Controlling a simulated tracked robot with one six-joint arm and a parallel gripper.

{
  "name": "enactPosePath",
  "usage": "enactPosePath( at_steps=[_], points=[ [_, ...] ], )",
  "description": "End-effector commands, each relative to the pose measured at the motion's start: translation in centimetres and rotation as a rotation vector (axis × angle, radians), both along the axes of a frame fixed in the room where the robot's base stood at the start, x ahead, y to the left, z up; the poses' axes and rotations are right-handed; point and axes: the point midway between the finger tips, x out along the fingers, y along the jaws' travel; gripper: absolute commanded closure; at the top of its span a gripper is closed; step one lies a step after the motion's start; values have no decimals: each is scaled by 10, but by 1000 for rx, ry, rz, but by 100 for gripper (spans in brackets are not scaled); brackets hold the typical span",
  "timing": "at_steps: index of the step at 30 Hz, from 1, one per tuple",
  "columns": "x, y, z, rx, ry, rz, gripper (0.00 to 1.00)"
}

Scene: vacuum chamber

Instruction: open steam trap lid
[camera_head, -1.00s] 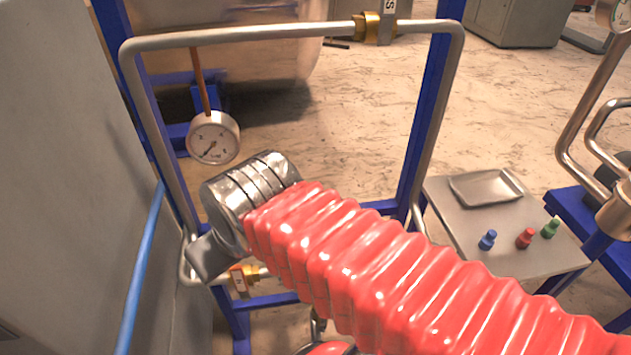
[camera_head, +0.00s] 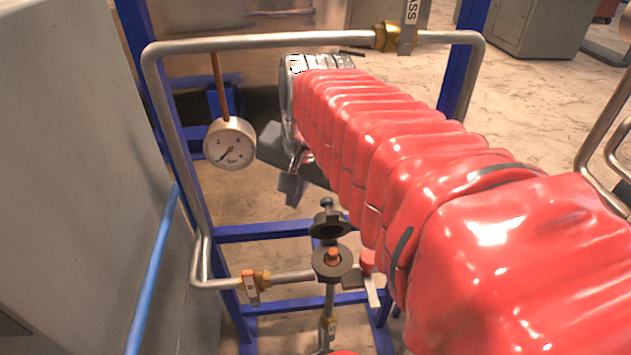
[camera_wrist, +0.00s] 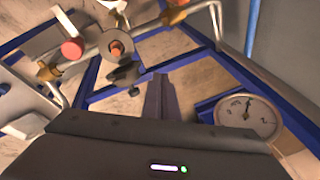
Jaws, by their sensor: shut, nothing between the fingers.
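The steam trap (camera_head: 332,266) is a dark round body with an orange centre on the lower pipe. Its dark lid (camera_head: 330,226) stands raised on the far side, tilted up off the opening, so the orange core shows. In the wrist view the steam trap (camera_wrist: 117,48) is at upper left, with the lid (camera_wrist: 125,73) swung away beside it. My gripper (camera_head: 292,198) is up and to the left of the trap, apart from it. In the wrist view my gripper (camera_wrist: 160,82) has its fingers together and empty.
A pressure gauge (camera_head: 230,143) hangs left of my gripper. A grey pipe loop on a blue frame (camera_head: 265,232) surrounds the area. A grey cabinet (camera_head: 75,180) bounds the left.

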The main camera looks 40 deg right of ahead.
Motion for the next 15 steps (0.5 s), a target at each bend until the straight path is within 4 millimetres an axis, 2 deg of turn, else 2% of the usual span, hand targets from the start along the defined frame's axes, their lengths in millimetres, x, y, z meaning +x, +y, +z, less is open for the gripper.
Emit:
enactPosePath(
  at_steps=[1,9,15],
  points=[
    [1,-15,2,27,7,-85,100],
    [-2,-77,12,159,27,-488,100],
    [-13,-106,22,256,43,-774,100]
  ],
)
